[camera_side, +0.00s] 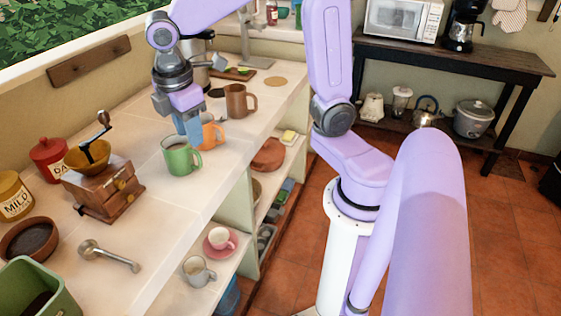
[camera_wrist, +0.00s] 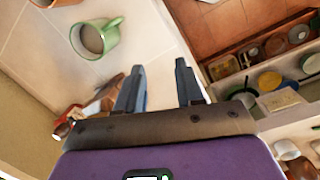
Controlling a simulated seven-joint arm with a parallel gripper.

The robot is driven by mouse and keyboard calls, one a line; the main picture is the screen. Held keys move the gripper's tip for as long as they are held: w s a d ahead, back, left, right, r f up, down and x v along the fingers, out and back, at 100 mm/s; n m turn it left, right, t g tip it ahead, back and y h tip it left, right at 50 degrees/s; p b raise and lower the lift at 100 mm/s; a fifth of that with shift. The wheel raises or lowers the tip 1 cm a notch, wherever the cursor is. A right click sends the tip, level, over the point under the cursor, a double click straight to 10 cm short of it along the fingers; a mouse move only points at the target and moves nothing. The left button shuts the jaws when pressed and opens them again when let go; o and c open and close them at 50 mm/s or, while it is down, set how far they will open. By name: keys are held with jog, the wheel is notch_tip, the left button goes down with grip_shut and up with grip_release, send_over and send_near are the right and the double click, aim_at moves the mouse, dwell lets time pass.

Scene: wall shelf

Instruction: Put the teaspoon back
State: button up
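A metal scoop with a round bowl and a long handle (camera_side: 108,255) lies on the white counter at the lower left in the side view. It is the only spoon-like thing I can make out, and I cannot tell whether it is the teaspoon. My gripper (camera_side: 190,128) points down over the counter, beside the orange mug and behind the green mug, far from the scoop. In the wrist view my gripper (camera_wrist: 158,78) has its two blue fingers apart, with nothing held between them.
The green mug (camera_side: 180,158), orange mug (camera_side: 212,135) and brown mug (camera_side: 236,101) stand close by. A wooden coffee grinder (camera_side: 104,190) and a brown bowl (camera_side: 30,240) stand left. Lower shelves hold a pink cup (camera_side: 220,238) and a grey cup (camera_side: 196,271). Counter around the scoop is clear.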

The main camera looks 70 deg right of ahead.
jog(key=s+d+f+y, duration=0.1)
jog(key=s+f, duration=0.1)
jog(key=s, duration=0.7)
jog(key=s+f, duration=0.2)
jog(key=s, duration=0.8)
jog(key=shift+d+f+m+y, duration=0.35)
jog(key=shift+f+m+y, duration=0.05)
jog(key=shift+w, duration=0.1)
